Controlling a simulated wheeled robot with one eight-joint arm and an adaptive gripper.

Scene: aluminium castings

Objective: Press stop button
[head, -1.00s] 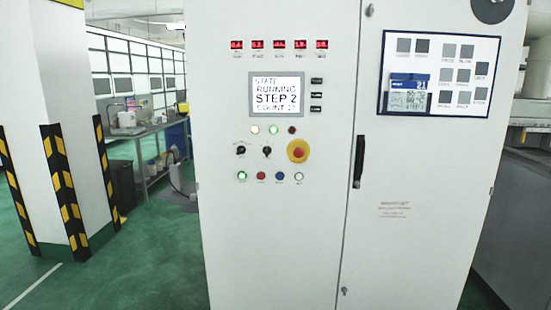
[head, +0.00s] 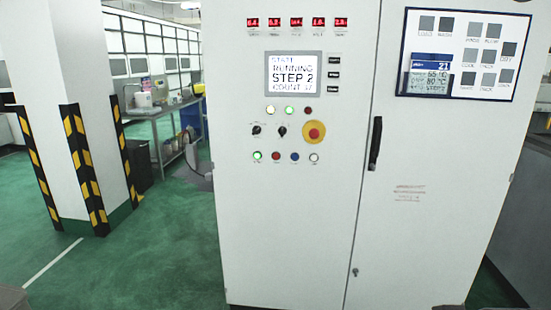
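A white control cabinet (head: 285,220) stands in front of me in the head view. Its panel has a row of small round buttons: a lit green one (head: 257,155), a red one (head: 276,156), a blue one (head: 294,156) and a white one (head: 314,157). Their labels are too small to read. A larger red mushroom button (head: 314,132) on a yellow disc sits above the row at the right. The screen (head: 293,73) reads "RUNNING" and "STEP 2". A green lamp (head: 289,110) is lit. My gripper is not in view.
Two black selector switches (head: 256,130) sit left of the mushroom button. A black door handle (head: 375,143) is further right. A white pillar with black-yellow striped guards (head: 85,165) stands at the left. Green floor (head: 160,255) is clear between pillar and cabinet.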

